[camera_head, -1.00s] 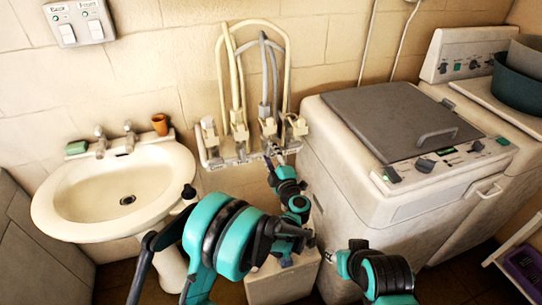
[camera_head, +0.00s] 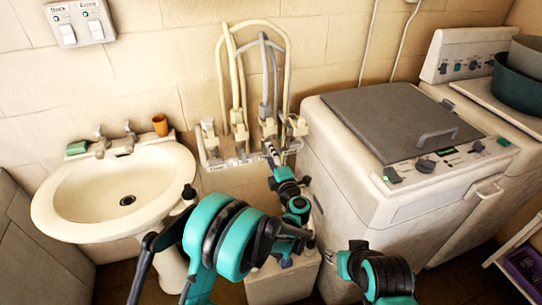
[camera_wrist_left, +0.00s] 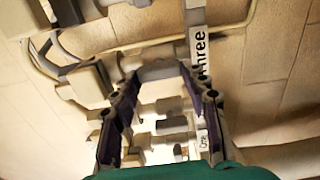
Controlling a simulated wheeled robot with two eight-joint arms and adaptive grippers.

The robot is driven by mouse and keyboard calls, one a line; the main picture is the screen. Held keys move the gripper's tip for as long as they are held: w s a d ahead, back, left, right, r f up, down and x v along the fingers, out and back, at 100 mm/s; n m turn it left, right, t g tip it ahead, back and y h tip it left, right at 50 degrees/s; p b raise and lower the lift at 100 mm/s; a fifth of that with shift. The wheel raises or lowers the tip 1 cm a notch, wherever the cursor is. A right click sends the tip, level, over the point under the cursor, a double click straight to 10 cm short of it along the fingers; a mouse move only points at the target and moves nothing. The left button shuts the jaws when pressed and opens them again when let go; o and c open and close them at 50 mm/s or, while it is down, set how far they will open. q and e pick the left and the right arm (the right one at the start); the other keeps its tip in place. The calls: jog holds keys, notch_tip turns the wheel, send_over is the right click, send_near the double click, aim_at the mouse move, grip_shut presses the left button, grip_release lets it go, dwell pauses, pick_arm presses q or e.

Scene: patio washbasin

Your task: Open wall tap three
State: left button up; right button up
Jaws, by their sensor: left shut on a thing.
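Wall tap three (camera_head: 268,128) is a cream tap with a grey hose in the row on the wall. The label "Three" (camera_wrist_left: 200,55) shows in the wrist view. My left gripper (camera_head: 270,148) reaches up to the front of this tap from below. In the wrist view, the left gripper's fingers (camera_wrist_left: 159,78) close on a grey-beige part at their tips, which looks like the tap's handle. The fingers hide most of the handle, so its turn angle cannot be told. My right gripper (camera_head: 330,257) is low at the front of the washing machine, away from the taps; its jaws are too small to read.
Neighbouring taps (camera_head: 240,130) and (camera_head: 298,126) stand close on either side, with hoses looping above. A washbasin (camera_head: 75,200) is at left. A washing machine (camera_head: 365,190) with a grey lid is at right. A pale box (camera_head: 283,283) stands below.

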pick_arm(q)
jog(key=o, duration=1.2)
jog(key=shift+c, duration=0.2)
jog(key=v, duration=0.7)
jog(key=shift+s, duration=0.25)
